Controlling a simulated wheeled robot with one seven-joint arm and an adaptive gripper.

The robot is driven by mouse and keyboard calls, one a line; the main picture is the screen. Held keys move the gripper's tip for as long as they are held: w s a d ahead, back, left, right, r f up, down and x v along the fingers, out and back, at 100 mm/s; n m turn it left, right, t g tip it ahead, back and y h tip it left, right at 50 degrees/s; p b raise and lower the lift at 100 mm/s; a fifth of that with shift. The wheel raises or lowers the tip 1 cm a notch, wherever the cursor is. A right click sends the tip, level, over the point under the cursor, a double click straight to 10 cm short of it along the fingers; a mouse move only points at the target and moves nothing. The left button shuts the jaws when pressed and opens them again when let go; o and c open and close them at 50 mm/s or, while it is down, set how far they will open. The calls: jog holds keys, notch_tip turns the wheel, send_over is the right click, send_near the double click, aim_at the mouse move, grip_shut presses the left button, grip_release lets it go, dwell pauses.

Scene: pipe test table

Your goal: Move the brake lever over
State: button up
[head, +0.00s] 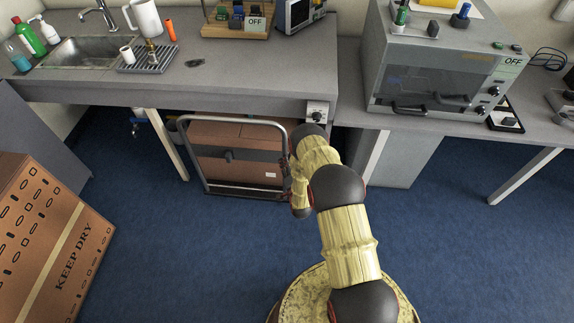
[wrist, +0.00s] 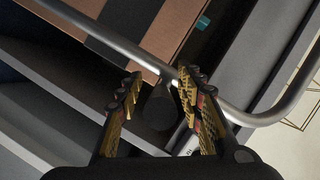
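A trolley with a grey tubular frame (head: 188,165) stands under the left table. In the wrist view a dark, round-ended piece (wrist: 160,108) lies between the two fingers of my gripper (wrist: 157,92), possibly the lever's end. The fingers are apart, and I cannot tell whether either touches it. The frame tube (wrist: 110,38) runs just beyond the fingers and bends at the right. In the head view my arm hides the gripper and the frame's right side.
Brown cartons (head: 215,135) sit inside the trolley frame. The left table (head: 250,75) overhangs it, with a small control box (head: 317,112) at its front edge. A large "KEEP DRY" carton (head: 60,245) stands at left. The blue floor (head: 190,250) in front is clear.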

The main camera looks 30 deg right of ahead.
jog(key=shift+w+d, duration=0.1)
jog(key=shift+w, duration=0.3)
jog(key=shift+c, duration=0.3)
jog(key=shift+f, duration=0.1)
grip_shut()
jog(key=shift+s, duration=0.1)
